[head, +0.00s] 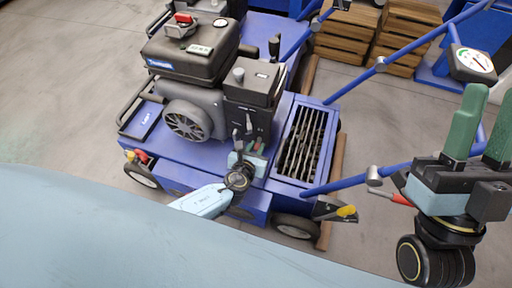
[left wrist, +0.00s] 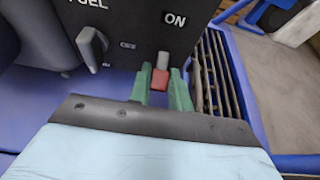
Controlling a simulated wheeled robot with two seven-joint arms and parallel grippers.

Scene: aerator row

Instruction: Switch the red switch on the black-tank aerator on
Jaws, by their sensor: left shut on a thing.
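The aerator with the black tank (head: 192,52) stands on a blue deck in the head view. Its red switch (left wrist: 160,79) shows in the left wrist view, low on a black panel (left wrist: 125,30), with a small grey piece just above it. The panel carries the word ON up and to the right of the switch. My left gripper (left wrist: 160,83) has its green fingers on either side of the red switch and is shut on it. In the head view the left gripper (head: 249,150) is at the front of the engine. My right gripper (head: 484,98) is open and empty at the right.
A grey lever (left wrist: 92,46) is on the panel left of the switch. A slatted grate (head: 302,142) lies right of the engine. Blue handle bars (head: 400,55) rise to the right, with a gauge (head: 474,63). Wooden crates (head: 345,35) stand behind.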

